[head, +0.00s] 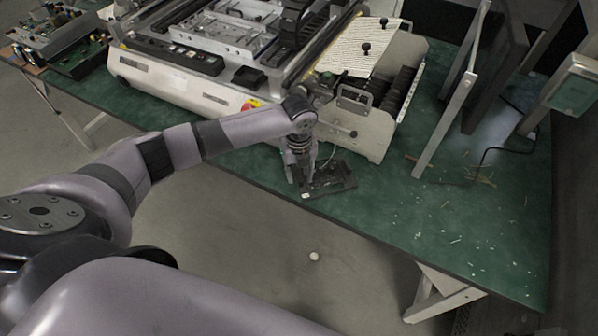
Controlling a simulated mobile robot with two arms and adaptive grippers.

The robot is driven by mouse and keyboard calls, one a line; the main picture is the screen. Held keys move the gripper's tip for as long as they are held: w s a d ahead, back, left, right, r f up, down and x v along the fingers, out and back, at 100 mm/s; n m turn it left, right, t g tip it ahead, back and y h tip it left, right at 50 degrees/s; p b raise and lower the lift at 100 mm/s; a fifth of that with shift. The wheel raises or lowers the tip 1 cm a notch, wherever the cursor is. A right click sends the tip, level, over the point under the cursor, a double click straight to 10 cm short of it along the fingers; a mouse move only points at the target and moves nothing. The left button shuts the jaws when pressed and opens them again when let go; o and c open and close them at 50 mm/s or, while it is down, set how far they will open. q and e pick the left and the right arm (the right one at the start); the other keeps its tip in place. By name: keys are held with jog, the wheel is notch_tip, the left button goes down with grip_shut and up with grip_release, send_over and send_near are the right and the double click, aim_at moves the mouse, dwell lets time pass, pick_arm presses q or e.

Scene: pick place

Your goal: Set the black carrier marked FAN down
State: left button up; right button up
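The black carrier (335,179) is a flat dark rectangular piece at the front edge of the green table, below the silver machine. A small pale mark shows at its near left corner; no lettering can be read. My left gripper (300,181) points down at the carrier's left end, its fingers at that edge, and appears shut on it. The fingertips are small and partly hidden against the dark carrier. I cannot tell whether the carrier rests on the table or is just above it. My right gripper is out of view.
A large silver machine (190,78) stands behind the carrier, its slotted end unit (365,125) close by. The green table (420,225) has free room to the right, with scattered scraps. A metal frame (445,125) stands further right. Circuit boards (75,45) lie at far left.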

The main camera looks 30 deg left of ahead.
pick_arm(q)
notch_tip(320, 180, up, 12)
jog(key=b, duration=0.1)
dwell(0.4)
dwell(0.3)
